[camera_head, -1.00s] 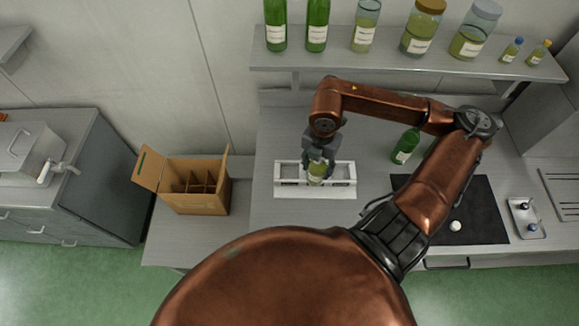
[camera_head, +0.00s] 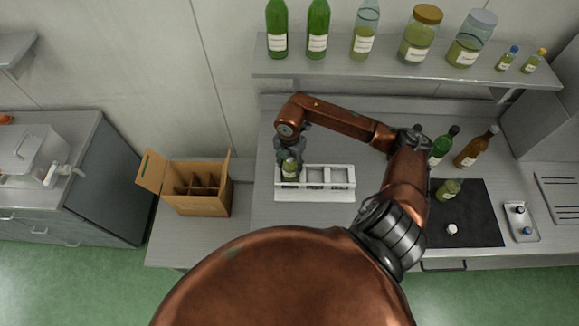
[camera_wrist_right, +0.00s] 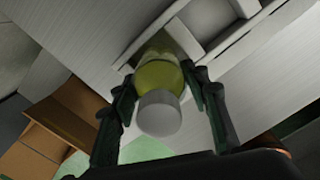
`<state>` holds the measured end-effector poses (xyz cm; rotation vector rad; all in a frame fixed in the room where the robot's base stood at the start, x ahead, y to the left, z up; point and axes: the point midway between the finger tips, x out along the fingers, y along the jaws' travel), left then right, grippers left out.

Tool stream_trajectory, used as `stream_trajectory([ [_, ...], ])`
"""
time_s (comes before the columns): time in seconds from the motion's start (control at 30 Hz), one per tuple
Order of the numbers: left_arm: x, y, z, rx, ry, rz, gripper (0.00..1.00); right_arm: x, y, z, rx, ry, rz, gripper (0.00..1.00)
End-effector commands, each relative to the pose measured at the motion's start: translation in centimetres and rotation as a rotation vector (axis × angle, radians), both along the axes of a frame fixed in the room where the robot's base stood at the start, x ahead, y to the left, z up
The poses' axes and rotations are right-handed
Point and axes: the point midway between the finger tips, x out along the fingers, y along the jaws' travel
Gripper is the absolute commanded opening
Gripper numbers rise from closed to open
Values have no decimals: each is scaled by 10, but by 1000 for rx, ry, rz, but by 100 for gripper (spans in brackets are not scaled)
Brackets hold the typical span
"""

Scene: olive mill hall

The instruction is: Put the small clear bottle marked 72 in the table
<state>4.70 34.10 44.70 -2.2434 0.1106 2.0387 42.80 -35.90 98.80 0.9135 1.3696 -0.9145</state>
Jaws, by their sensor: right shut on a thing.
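My right gripper (camera_head: 290,157) is shut on a small clear bottle (camera_head: 290,169) of yellow-green liquid with a pale cap. It holds the bottle upright at the left end compartment of a white rack (camera_head: 315,194) on the table (camera_head: 262,180). In the right wrist view the fingers (camera_wrist_right: 160,78) stand either side of the bottle (camera_wrist_right: 156,72), beside the rack's wall (camera_wrist_right: 215,45). I cannot tell whether its base touches the rack floor. Its marking is not readable. The rack's other compartments look empty. My left gripper is not in view.
A small bottle (camera_head: 448,189) and a white cap (camera_head: 452,229) are on the dark mat (camera_head: 480,215). Green (camera_head: 442,147) and brown (camera_head: 475,150) bottles stand behind it. A shelf (camera_head: 400,74) holds several bottles and jars. An open carton (camera_head: 205,205) stands left of the rack.

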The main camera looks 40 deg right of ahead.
Motion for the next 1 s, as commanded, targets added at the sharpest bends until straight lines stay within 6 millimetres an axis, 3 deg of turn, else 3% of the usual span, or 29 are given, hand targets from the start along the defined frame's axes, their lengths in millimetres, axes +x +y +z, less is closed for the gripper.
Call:
stream_trajectory([
  [0.13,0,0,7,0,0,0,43,0,0,-13,1,-1,-1,6],
  [0.47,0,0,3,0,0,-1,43,0,0,-18,0,-1,0,6],
  [0.5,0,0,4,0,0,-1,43,0,0,-18,0,0,0,44],
  [0.73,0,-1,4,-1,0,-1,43,-1,0,-17,0,0,-1,60],
  [1.0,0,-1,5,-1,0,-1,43,-1,0,-16,0,0,-1,60],
])
